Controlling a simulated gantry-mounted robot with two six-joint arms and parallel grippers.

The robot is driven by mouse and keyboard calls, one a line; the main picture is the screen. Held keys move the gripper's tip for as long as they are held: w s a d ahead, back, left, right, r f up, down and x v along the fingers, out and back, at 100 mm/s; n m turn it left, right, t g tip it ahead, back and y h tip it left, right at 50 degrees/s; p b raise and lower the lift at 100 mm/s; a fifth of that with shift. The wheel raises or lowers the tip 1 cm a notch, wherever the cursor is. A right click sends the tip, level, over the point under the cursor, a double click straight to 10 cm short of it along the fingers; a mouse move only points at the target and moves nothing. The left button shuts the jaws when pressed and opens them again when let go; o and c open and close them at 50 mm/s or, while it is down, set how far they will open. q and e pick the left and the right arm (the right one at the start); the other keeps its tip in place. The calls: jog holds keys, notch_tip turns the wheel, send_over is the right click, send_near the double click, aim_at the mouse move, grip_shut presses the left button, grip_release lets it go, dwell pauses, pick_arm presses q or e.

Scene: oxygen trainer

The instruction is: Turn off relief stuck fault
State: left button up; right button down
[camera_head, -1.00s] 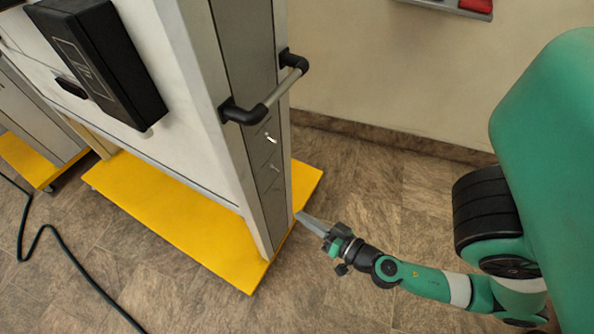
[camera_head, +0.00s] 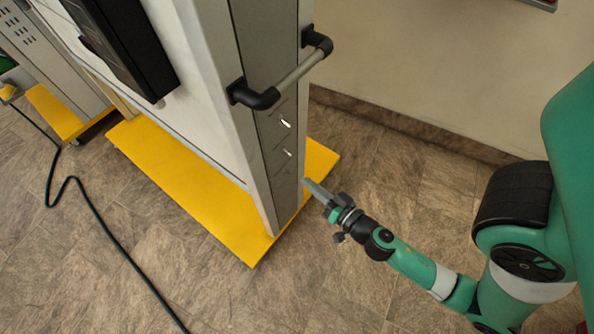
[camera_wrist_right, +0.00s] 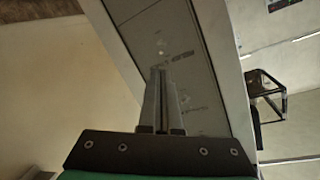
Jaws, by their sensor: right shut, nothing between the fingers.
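The trainer cabinet's narrow grey side panel (camera_head: 272,95) carries small light toggle switches. An upper switch (camera_head: 286,123) and a lower switch (camera_head: 288,153) show below the handle; their labels are too small to read, so I cannot tell which is relief stuck. My right gripper (camera_head: 306,183) is shut and empty, its fingertips close to the panel's right edge, below the lower switch. In the right wrist view the shut fingers (camera_wrist_right: 160,72) point at a small switch (camera_wrist_right: 162,52) on the panel; contact cannot be told. My left gripper is not in view.
A grey bar handle with black mounts (camera_head: 283,80) juts from the panel above the switches. A black box (camera_head: 125,45) is on the cabinet front. The yellow base (camera_head: 185,180) sticks out at floor level. A dark cable (camera_head: 110,247) lies on the floor at left.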

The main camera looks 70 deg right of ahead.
aim_at(289, 173)
jog(key=x, duration=0.1)
jog(key=p+x, duration=0.1)
jog(key=x, duration=0.3)
jog(key=shift+d+r+p, duration=0.1)
jog(key=shift+r+p, duration=0.25)
jog(key=shift+w+d+f, duration=0.2)
jog(key=shift+w+f, duration=0.1)
jog(key=shift+w, duration=0.1)
jog(key=shift+d, duration=0.1)
